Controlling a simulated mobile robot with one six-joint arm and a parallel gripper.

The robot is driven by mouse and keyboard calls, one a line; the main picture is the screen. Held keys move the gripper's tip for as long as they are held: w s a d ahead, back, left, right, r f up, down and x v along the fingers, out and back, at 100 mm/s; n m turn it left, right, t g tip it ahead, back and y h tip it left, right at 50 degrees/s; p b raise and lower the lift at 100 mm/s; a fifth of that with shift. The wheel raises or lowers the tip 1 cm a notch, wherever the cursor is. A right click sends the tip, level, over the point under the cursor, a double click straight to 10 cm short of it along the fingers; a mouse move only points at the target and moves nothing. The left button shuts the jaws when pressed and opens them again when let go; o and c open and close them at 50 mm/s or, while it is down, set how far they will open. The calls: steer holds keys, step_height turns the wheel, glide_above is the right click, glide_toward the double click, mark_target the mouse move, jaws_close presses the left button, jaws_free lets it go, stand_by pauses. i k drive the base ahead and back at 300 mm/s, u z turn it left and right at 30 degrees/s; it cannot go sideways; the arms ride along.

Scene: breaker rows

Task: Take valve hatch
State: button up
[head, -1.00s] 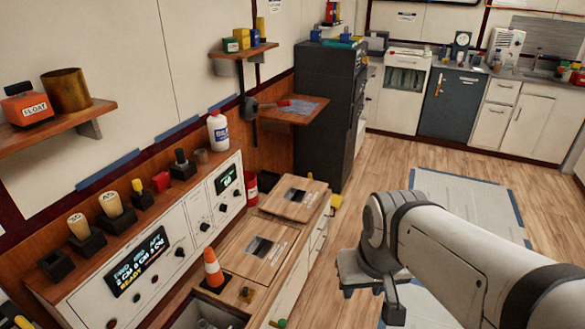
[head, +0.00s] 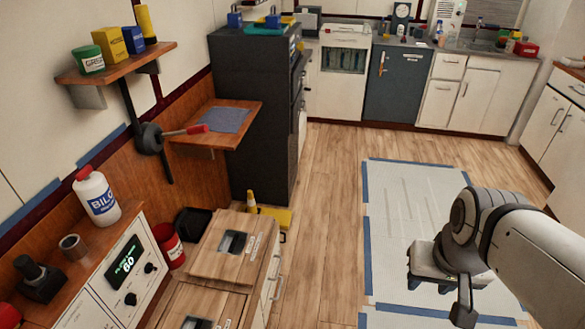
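Two wooden hatch panels lie on top of the low cabinet at the lower left. The farther panel (head: 205,265) has a dark rectangular recess and a small label. The nearer panel (head: 170,309) is cut off by the bottom edge. The labels are too small to read, so I cannot tell which is the valve hatch. My gripper (head: 437,284) hangs over the floor at the right, well apart from both panels. It is seen from above and behind, and its fingers do not show clearly.
A control console (head: 120,262) with a white bottle (head: 97,200) stands left of the panels. A red can (head: 170,246) is beside them. A dark tall cabinet (head: 252,110) stands behind. The wooden floor (head: 325,220) between cabinet and taped sheet (head: 400,200) is clear.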

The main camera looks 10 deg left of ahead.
mark_target(232, 250)
steer(key=u, duration=0.15)
steer(key=i, duration=1.7)
steer(key=u, duration=0.8)
steer(key=k, duration=0.75)
steer(key=u, duration=0.2)
steer(key=i, duration=0.8)
steer(key=z, duration=0.1)
